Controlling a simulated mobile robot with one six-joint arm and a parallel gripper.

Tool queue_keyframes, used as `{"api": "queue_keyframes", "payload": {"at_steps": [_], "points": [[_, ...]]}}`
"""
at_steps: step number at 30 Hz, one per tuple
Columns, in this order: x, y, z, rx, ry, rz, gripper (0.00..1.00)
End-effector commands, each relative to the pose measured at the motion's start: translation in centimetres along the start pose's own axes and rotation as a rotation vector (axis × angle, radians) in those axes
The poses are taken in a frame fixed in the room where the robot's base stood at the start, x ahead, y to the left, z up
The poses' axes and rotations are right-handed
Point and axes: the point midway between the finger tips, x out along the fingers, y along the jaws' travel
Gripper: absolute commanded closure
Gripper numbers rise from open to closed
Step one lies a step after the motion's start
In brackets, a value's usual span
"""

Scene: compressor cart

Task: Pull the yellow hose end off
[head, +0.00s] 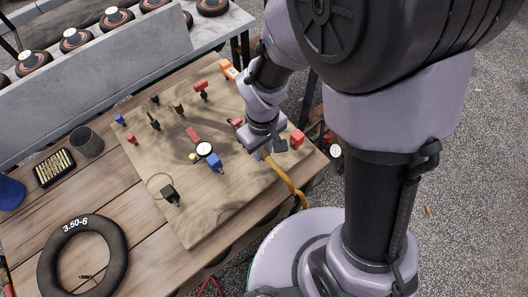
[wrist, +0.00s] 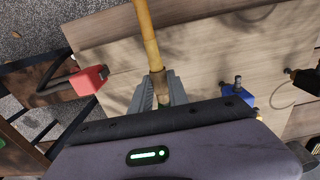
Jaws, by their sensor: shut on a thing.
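The yellow hose (head: 284,178) runs from my gripper over the board's right edge in the head view. In the wrist view the yellow hose (wrist: 147,32) comes down from the top to a brownish end piece (wrist: 158,82) between my jaws. My gripper (wrist: 158,92) is shut on this hose end. In the head view my gripper (head: 262,151) is low over the right part of the board, mostly covered by my wrist. Whether the hose end is still joined to a fitting is hidden by the gripper body.
The wooden board (head: 225,205) carries a round gauge (head: 204,149), a blue fitting (head: 215,162), a red block (head: 297,139) and several other fittings. The blue fitting (wrist: 238,94) and red block (wrist: 89,80) flank my gripper. A black tyre (head: 52,262) lies front left.

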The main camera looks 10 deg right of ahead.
Motion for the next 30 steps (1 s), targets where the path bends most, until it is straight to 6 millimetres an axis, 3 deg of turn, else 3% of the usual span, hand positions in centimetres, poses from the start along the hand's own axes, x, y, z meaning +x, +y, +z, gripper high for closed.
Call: {"api": "queue_keyframes", "payload": {"at_steps": [5, 30], "points": [[0.0, 0.0, 0.2, 0.0, 0.0, 0.0, 1.0], [0.0, 0.0, 5.0, 0.0, 0.0, 0.0, 1.0]]}}
